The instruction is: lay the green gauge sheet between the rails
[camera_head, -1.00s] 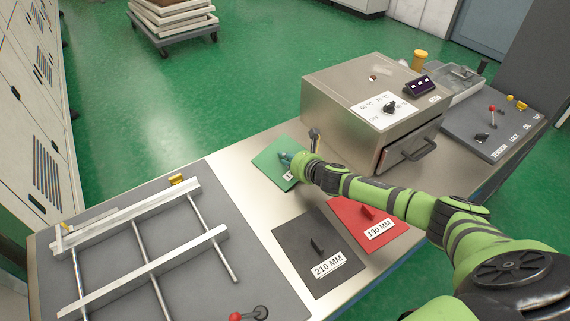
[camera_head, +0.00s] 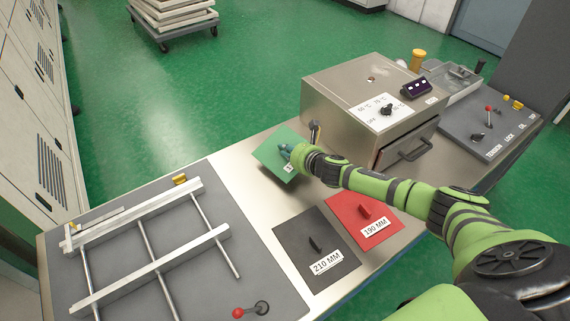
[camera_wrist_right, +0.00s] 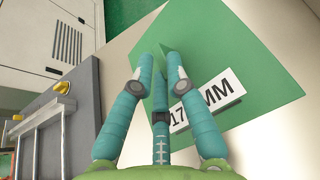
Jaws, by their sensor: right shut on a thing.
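The green gauge sheet (camera_head: 268,152) is in my right gripper (camera_head: 286,154) at the back of the steel table. My right gripper is shut on it, and the sheet appears raised a little above the steel. In the right wrist view the green sheet (camera_wrist_right: 245,50) fills the upper right, with a white label (camera_wrist_right: 206,103) partly hidden by a finger. The two pale rails, a back one (camera_head: 135,213) and a front one (camera_head: 150,271), lie across thin rods on the grey plate at the left. My left gripper is not in view.
A black 210 MM sheet (camera_head: 293,243) and a red 190 MM sheet (camera_head: 352,205) lie on the steel table. A steel heater box (camera_head: 340,95) stands right of the green sheet. A red-knobbed lever (camera_head: 248,311) is on the grey plate's front edge. Bare steel (camera_head: 240,190) lies between.

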